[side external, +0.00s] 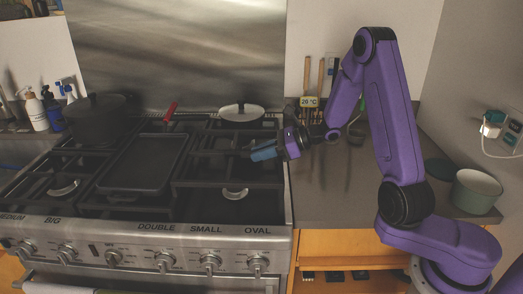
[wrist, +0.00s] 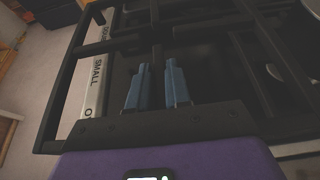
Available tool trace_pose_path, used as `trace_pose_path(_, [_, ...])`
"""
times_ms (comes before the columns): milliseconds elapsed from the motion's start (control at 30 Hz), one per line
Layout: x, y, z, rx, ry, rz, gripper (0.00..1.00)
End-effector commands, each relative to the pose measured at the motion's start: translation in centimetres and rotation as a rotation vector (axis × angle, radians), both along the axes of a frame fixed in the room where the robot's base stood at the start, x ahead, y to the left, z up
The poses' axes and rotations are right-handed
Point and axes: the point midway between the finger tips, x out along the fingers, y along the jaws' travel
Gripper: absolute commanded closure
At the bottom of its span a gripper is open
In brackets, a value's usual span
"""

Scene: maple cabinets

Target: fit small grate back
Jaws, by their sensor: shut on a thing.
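My gripper (side external: 263,152) is over the right part of the stove, its blue fingers pointing left. In the wrist view my gripper (wrist: 158,85) has its two fingers close together, on either side of a dark bar of the small grate (wrist: 157,22). The black grate's frame fills much of that view, and its left side passes over the front panel lettered SMALL (wrist: 97,72). In the side view the grate (side external: 205,182) shows at the right of the cooktop, around a burner (side external: 235,193). Whether it is seated or slightly raised I cannot tell.
A griddle (side external: 143,163) lies mid-cooktop. A dark pot (side external: 97,118) stands rear left, and a white-lidded pan (side external: 241,113) rear right. A red handle (side external: 170,111) sticks up behind the griddle. The counter (side external: 335,200) is largely clear; a green pot (side external: 475,191) stands at its right.

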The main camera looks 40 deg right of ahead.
Motion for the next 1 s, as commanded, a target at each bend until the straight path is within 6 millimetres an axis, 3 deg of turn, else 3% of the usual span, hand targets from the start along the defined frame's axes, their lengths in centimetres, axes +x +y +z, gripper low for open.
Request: trace_pose_path(1000, [0.0,0.0,-5.5,0.004,-0.004,0.0,1.0])
